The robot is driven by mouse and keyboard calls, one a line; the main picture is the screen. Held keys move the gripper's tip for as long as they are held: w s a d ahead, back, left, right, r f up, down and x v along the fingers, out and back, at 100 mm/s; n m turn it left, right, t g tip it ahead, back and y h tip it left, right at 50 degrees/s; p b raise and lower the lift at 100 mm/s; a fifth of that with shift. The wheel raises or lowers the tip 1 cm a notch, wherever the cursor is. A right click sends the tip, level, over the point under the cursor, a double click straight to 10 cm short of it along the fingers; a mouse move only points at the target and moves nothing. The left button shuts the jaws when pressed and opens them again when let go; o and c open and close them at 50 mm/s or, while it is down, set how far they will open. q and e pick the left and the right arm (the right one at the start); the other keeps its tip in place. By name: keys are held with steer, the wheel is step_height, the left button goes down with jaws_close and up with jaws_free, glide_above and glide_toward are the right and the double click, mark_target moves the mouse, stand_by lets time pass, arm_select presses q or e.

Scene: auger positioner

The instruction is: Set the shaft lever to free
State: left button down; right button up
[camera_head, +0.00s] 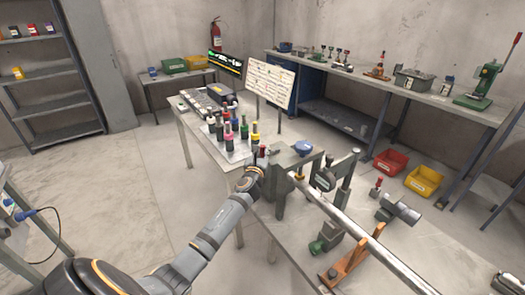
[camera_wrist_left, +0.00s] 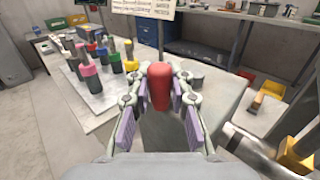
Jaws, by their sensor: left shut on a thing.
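My left gripper (camera_head: 257,163) is at the near left side of the grey gearbox-like housing (camera_head: 290,185) on the table. In the left wrist view the gripper (camera_wrist_left: 160,92) is shut on a red lever knob (camera_wrist_left: 158,82), which stands upright between its fingers. The lever's stem and pivot are hidden by the gripper and housing. A long bright shaft (camera_head: 345,222) runs from the housing toward the lower right; it also shows at the right of the left wrist view (camera_wrist_left: 250,150). My right gripper is not in view.
Several colour-banded bottle-like tools (camera_head: 228,132) stand on the table beyond the gripper. An orange bracket (camera_head: 352,262), a grey upright clamp (camera_head: 335,175) and a grey cylinder unit (camera_head: 398,207) stand near the shaft. Red (camera_head: 390,162) and yellow (camera_head: 423,180) bins lie on the floor.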

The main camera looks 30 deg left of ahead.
arm_select(q)
steer(key=shift+w+a+f+m+t+h+p, duration=0.1)
steer(key=shift+w+a+m+t+h+p, duration=0.15)
steer(key=shift+m+h+p, duration=0.45)
